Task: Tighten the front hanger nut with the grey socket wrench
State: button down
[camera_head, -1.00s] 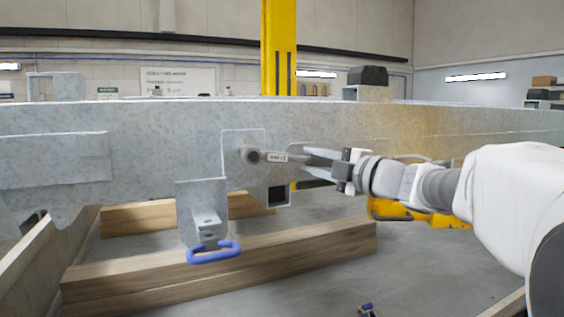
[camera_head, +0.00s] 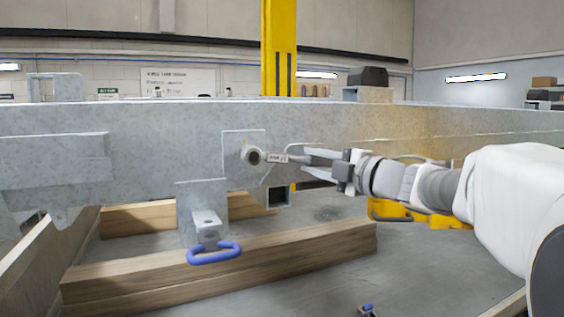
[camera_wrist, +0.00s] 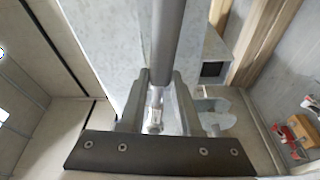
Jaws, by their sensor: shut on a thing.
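The grey socket wrench (camera_head: 277,157) lies roughly level, with its round head (camera_head: 254,156) at the plate (camera_head: 236,145) on the side of the galvanized beam. My gripper (camera_head: 307,157) is shut on the wrench handle, to the right of the head. In the wrist view my gripper (camera_wrist: 160,92) has its two fingers on either side of the grey handle (camera_wrist: 168,40), which runs up out of the picture. The front hanger nut is not visible; the wrench head covers that spot, so I cannot tell how the socket sits on it.
The trailer beam (camera_head: 160,120) spans the view. Timber blocks (camera_head: 320,243) lie on the floor. A yellow post (camera_head: 279,50) rises behind the beam, and yellow parts (camera_head: 400,211) sit below my arm.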

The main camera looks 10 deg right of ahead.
jog(key=shift+s+r, duration=0.1)
dwell(0.3)
jog(key=shift+s+d, duration=0.15)
jog(key=shift+s, duration=0.2)
jog(key=shift+s, duration=0.1)
jog(key=shift+s+d, duration=0.2)
jog(key=shift+s, duration=0.05)
dwell(0.3)
jog(key=shift+s+d, duration=0.1)
jog(key=shift+s, duration=0.3)
dwell(0.4)
jog(key=shift+s+d+b, duration=0.15)
jog(key=shift+s+d, duration=0.15)
jog(key=shift+s, duration=0.65)
jog(key=shift+s+d+b, duration=0.15)
jog(key=shift+s+d, duration=0.1)
jog(key=shift+s, duration=0.65)
jog(key=c, duration=1.3)
grip_release()
grip_shut()
